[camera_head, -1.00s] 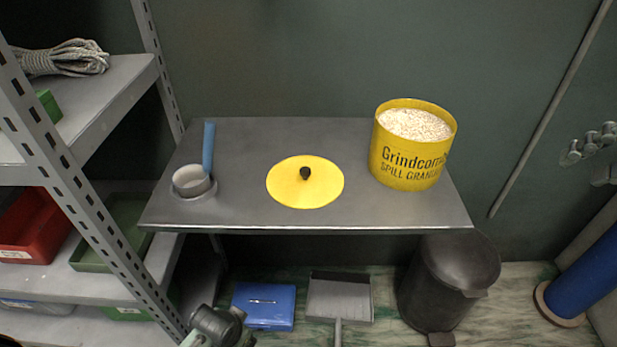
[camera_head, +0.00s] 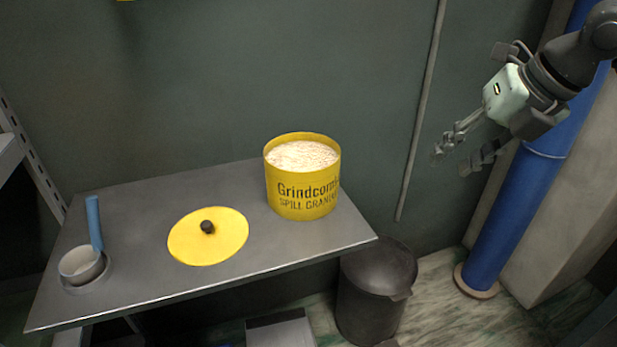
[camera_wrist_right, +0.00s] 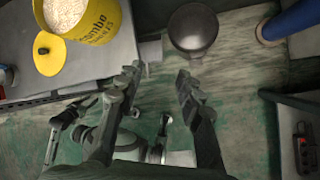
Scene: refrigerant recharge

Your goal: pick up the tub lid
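The tub lid (camera_head: 225,225) is a flat yellow disc with a black knob (camera_head: 207,227), lying on the grey metal table (camera_head: 140,200). It also shows at the upper left of the right wrist view (camera_wrist_right: 50,62). The yellow tub (camera_head: 302,195), full of pale granules, stands upright on the table to the lid's right. My right gripper (camera_head: 458,153) is open and empty in the air, right of the table and well apart from the lid. Parts of what looks like my left arm show in the right wrist view; its finger state is unclear.
A pale cup (camera_head: 82,265) with a blue-handled tool (camera_head: 94,222) stands at the table's left. A dark bin (camera_head: 375,290) stands below the right edge. A blue pipe (camera_head: 510,215) rises at the right. The table behind the lid is clear.

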